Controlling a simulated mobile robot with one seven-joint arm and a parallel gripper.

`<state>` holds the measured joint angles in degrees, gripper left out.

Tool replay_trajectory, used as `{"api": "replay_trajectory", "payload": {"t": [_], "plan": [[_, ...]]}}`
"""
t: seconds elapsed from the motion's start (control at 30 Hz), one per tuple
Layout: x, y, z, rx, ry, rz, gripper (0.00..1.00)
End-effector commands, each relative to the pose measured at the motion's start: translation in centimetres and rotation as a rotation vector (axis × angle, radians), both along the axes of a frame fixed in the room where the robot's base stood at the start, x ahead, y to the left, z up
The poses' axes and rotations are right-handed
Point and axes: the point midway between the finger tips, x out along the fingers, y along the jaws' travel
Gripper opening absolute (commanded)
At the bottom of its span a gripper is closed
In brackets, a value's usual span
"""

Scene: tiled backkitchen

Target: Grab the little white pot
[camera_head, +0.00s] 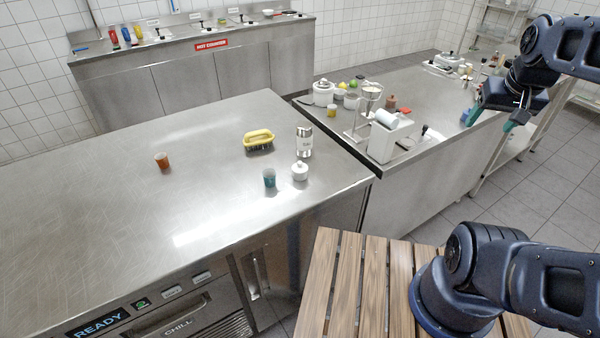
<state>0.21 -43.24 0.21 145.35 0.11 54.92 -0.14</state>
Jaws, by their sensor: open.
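A little white pot (300,172) with a small knob on its lid stands upright near the right end of the large steel counter (110,215). A teal cup (269,178) stands close to its left, and a silver canister (304,142) with a label stands just behind it. My gripper (494,115) is at the upper right, in the air, well to the right of the pot. Its jaws point down, are open and hold nothing that I can see.
The right counter carries a white machine (390,137), a white cooker (323,92) and several small items. The left and front of the large counter are clear. A slatted wooden surface (345,290) lies under my arm.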

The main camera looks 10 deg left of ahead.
Motion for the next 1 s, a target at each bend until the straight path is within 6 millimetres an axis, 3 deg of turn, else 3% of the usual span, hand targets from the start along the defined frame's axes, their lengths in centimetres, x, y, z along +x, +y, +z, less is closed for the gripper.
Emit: {"api": "replay_trajectory", "payload": {"t": [0.17,0.37,0.67,1.0], "plan": [[0.3,0.2,0.0,0.000,0.004,0.009,0.67],[2.8,2.6,-0.1,-0.006,0.040,0.083,0.67],[8.0,9.6,-1.2,-0.026,0.119,0.256,0.67],[11.6,19.9,-4.4,-0.061,0.206,0.454,0.67]]}}
